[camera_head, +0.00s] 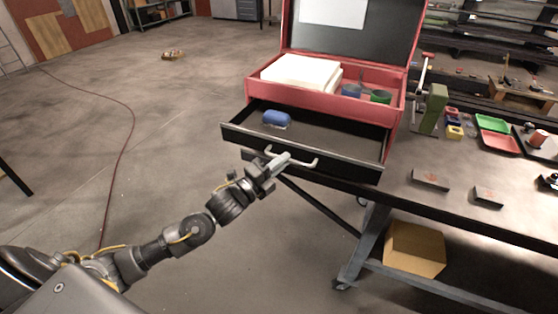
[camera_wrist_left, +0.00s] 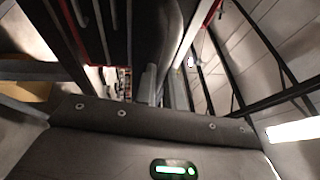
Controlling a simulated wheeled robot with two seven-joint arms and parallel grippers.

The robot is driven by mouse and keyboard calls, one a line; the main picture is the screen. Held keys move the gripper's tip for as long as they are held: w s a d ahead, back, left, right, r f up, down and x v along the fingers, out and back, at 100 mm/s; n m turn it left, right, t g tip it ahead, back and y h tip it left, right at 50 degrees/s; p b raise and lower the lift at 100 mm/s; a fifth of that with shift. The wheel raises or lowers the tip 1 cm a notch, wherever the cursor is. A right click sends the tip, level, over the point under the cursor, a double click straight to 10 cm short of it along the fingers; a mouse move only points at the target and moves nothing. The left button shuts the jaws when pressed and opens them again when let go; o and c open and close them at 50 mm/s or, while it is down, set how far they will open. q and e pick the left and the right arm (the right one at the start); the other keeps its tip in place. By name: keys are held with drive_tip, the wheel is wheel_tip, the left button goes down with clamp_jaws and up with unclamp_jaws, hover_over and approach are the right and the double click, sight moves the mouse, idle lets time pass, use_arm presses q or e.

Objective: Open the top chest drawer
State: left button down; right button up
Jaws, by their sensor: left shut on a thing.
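The red tool chest (camera_head: 330,83) stands on the workbench with its lid up. Its black top drawer (camera_head: 335,140) is pulled out toward me, and a blue object (camera_head: 276,118) lies inside at the left. A pale bar handle (camera_head: 306,164) runs along the drawer front. My left gripper (camera_head: 279,163) is at the left part of the handle and shut on it. In the left wrist view the gripper fingers (camera_wrist_left: 152,84) show only in part and the handle is hard to make out. My right gripper is not in view.
The workbench (camera_head: 410,200) carries dark small blocks (camera_head: 430,180), a green vise-like tool (camera_head: 433,108) and coloured trays (camera_head: 493,123) right of the chest. A cardboard box (camera_head: 414,249) sits on the shelf below. The floor to the left is mostly clear, with a red cable (camera_head: 124,150).

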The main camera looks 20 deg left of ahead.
use_arm(q)
drive_tip(key=c, duration=1.5)
unclamp_jaws()
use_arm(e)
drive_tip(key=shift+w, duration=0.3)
use_arm(q)
drive_tip(key=shift+s+f, duration=0.1)
